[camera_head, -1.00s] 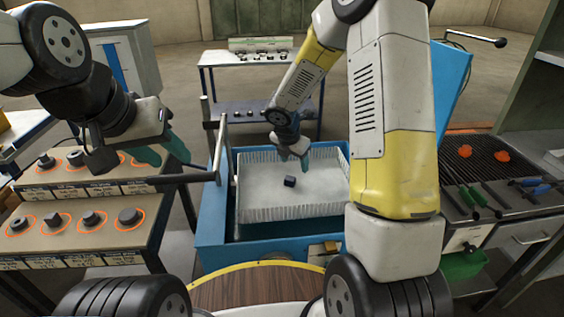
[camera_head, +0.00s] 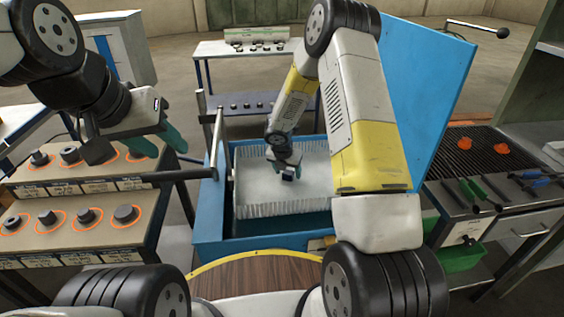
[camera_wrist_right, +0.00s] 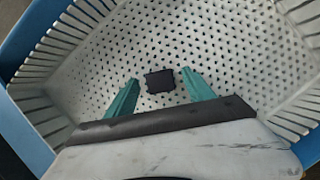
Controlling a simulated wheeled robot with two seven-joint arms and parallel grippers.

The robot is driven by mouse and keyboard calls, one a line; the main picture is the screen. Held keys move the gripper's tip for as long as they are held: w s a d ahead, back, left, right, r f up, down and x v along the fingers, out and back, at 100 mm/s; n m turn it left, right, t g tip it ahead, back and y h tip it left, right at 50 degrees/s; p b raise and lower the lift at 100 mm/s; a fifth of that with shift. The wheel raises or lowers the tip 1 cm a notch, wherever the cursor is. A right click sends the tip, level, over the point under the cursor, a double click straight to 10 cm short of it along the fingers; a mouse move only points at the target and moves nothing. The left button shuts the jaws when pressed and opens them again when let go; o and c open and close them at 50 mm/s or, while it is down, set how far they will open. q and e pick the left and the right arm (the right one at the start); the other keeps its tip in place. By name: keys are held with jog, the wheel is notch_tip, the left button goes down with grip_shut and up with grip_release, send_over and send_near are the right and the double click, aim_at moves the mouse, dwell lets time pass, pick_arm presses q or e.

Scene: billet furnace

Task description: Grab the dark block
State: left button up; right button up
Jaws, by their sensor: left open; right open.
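The dark block (camera_head: 288,174) lies on the floor of the light perforated basket (camera_head: 255,190) inside the blue open-topped box. In the right wrist view the dark block (camera_wrist_right: 159,81) lies on the basket floor between and slightly beyond the two green fingertips. My right gripper (camera_wrist_right: 161,90) is open and low over the basket; in the head view my right gripper (camera_head: 284,163) partly covers the block. I cannot tell whether the fingers touch the block. My left gripper (camera_head: 170,140) is open and empty, above the left bench near a dark bar.
The blue box (camera_head: 210,235) surrounds the basket, with its blue lid (camera_head: 430,75) raised behind my right arm. A bench (camera_head: 95,200) with several dark pieces in orange rings stands left. A grill (camera_head: 470,155) with tools is at right.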

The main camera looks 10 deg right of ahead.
jog(key=shift+c, duration=0.4)
grip_shut()
